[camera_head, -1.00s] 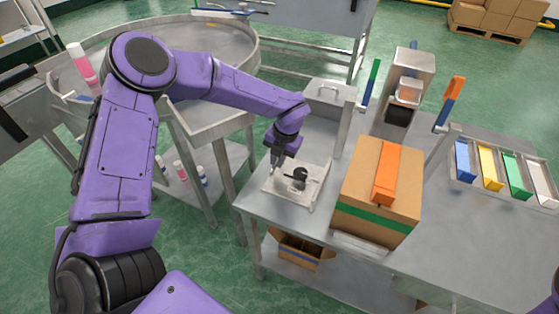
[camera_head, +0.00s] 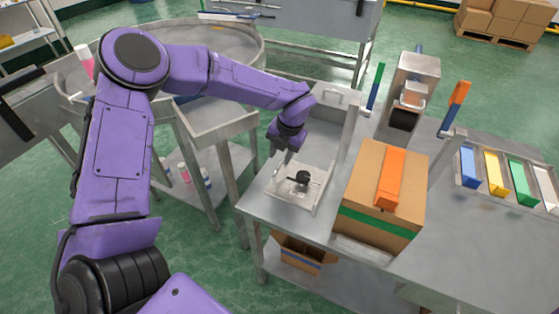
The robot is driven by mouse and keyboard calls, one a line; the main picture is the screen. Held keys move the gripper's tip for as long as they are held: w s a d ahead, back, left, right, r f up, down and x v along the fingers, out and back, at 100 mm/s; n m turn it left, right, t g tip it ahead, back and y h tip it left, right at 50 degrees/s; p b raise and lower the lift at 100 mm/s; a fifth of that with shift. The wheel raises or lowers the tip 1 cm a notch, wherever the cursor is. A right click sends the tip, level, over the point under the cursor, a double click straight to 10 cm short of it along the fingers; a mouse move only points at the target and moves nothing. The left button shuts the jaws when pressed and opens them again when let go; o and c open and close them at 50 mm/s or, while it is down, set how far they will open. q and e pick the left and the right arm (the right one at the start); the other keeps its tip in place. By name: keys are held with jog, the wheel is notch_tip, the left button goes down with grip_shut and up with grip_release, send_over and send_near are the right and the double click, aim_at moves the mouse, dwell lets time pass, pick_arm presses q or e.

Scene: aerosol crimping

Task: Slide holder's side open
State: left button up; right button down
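The holder (camera_head: 296,197) is a pale, square fixture with a black knob (camera_head: 303,178) on it. It lies on the steel table left of the cardboard box, in the head view. My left gripper (camera_head: 280,168) is at the back left edge of the holder, pointing down. Its fingers are small and partly hidden, so I cannot tell whether they are open or shut, or whether they touch the holder. My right gripper is not in view.
A cardboard box (camera_head: 365,215) with an orange item (camera_head: 391,180) on top stands right of the holder. Behind are a crimping press (camera_head: 412,90) and green and orange handles. Coloured bins (camera_head: 495,175) stand at the right. A round table (camera_head: 235,45) is at the back left.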

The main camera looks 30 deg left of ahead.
pick_arm(q)
notch_tip(320, 180, up, 7)
jog(key=d, duration=0.1)
jog(key=shift+d+b, duration=0.15)
jog(key=shift+b, duration=0.2)
jog(key=shift+w, duration=0.1)
